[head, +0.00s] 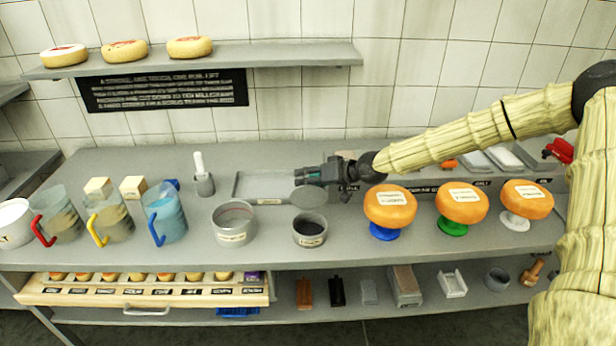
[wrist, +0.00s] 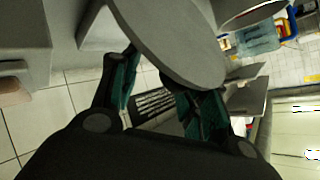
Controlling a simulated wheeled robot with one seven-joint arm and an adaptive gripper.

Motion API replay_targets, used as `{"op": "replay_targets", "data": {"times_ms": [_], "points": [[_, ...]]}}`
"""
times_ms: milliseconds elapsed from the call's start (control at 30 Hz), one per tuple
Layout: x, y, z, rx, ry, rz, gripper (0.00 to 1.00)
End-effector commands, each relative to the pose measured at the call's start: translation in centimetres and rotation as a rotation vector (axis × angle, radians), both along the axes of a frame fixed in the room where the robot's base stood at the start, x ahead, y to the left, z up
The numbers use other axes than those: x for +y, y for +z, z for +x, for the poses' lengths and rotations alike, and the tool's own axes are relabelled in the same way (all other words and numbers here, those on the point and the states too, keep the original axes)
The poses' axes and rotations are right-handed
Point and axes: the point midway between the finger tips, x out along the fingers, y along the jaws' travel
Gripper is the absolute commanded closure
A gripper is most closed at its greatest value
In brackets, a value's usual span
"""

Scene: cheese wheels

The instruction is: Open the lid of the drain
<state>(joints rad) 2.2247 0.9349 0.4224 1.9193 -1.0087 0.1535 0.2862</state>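A small grey round pot (head: 310,238) with a dark inside, seemingly the drain, stands on the worktop below my gripper. Its grey disc lid (head: 308,197) shows raised and tilted at the pot's back edge, leaving the opening uncovered. My gripper (head: 301,177) is just behind and above the lid, pointing left. In the wrist view the lid (wrist: 170,38) is a large grey disc across the fingertips. The fingers (wrist: 150,68) are apart with a gap between them. I cannot tell whether a finger touches the lid.
A wider grey pot (head: 234,238) stands to the left, with a grey tray (head: 262,199) behind it. Orange cheeses on stands, the nearest (head: 390,208) on blue, are to the right below my arm. Jugs, including a blue one (head: 166,215), stand at left.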

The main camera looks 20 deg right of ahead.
Motion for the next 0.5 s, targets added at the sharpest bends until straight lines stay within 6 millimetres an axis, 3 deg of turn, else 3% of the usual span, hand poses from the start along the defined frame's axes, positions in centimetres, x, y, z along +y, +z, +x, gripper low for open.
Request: {"op": "replay_targets", "data": {"times_ms": [33, 500], "points": [[-0.15, -1.33, -0.47, 0.017, 0.002, -0.008, 0.53], [-0.34, -0.72, -0.27, 0.008, -0.002, -0.004, 0.53]]}}
